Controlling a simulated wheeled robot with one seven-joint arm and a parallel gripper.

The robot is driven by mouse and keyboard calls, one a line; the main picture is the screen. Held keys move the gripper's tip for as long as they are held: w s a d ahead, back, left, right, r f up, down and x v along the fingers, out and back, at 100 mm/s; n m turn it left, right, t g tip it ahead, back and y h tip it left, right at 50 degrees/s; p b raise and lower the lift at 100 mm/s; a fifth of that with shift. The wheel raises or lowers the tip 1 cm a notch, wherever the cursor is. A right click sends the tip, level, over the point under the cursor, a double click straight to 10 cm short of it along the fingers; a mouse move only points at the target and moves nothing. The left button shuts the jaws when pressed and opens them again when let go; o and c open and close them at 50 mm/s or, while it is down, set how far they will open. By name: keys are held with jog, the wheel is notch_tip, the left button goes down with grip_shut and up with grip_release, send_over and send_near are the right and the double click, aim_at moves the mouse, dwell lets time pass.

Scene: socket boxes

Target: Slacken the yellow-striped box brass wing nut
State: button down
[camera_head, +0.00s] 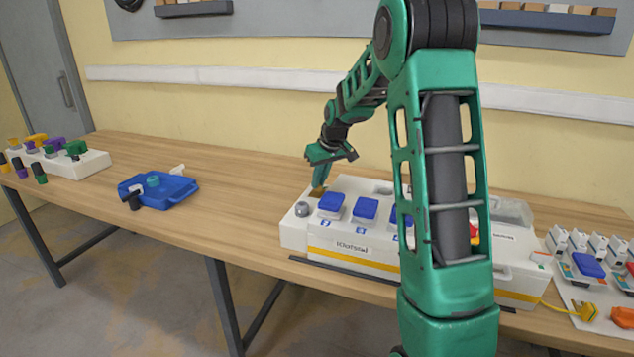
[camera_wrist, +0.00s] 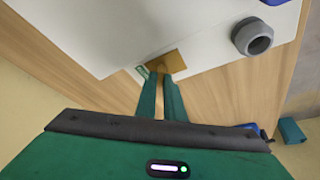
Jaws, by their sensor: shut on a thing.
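The yellow-striped box (camera_head: 300,240) is a long white box with a yellow band along its front, on the wooden table. My gripper (camera_head: 319,184) reaches down to the box's far left corner. In the wrist view my gripper (camera_wrist: 162,78) has its two green fingers close together, shut on the brass wing nut (camera_wrist: 167,64) at the box's edge. The nut is mostly hidden between the fingertips; a flat brass patch shows around it. In the head view only a little brass (camera_head: 317,192) shows below the fingers.
A grey round knob (camera_head: 302,208) stands on the box near the nut, also in the wrist view (camera_wrist: 252,37). Blue covers (camera_head: 331,202) sit along the top. My arm hides the box's middle. A blue tray (camera_head: 180,192) lies left, with clear table between.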

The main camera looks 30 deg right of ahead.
jog(key=n, duration=0.2)
jog(key=n+y, duration=0.1)
jog(key=shift+w+d+r+n, duration=0.1)
jog(key=shift+w+d+n, duration=0.1)
jog(key=shift+n, duration=0.2)
jog(key=shift+n+g+y, duration=0.3)
jog(key=shift+n+y, duration=0.6)
jog(key=shift+n, duration=0.9)
jog(key=shift+d+r, duration=0.1)
jog(key=c, duration=1.9)
grip_release()
jog(key=shift+w, duration=0.1)
jog(key=shift+o, duration=0.2)
jog(key=v, duration=1)
jog(key=shift+r, duration=0.25)
